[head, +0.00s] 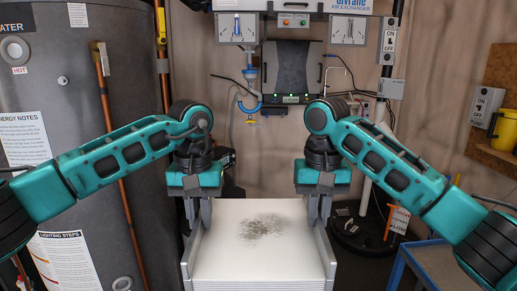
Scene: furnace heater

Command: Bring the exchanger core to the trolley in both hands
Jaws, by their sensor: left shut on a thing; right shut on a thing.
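The exchanger core (262,262) is a pale block with grey side plates and a dark speckled patch on its top. It is in the lower middle of the head view, and its near end is cut off by the picture's bottom edge. My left gripper (198,212) is shut on the core's left side plate near its far end. My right gripper (319,212) is shut on the right side plate, level with the left one. The trolley (432,264), with a blue frame and grey top, shows partly at the lower right, partly behind my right arm.
The air exchanger housing (291,72) hangs on the wall ahead, with dials and hoses around it. A large grey heater tank (60,95) with copper pipes stands at the left. A dark round object (358,232) stands on the floor between core and trolley.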

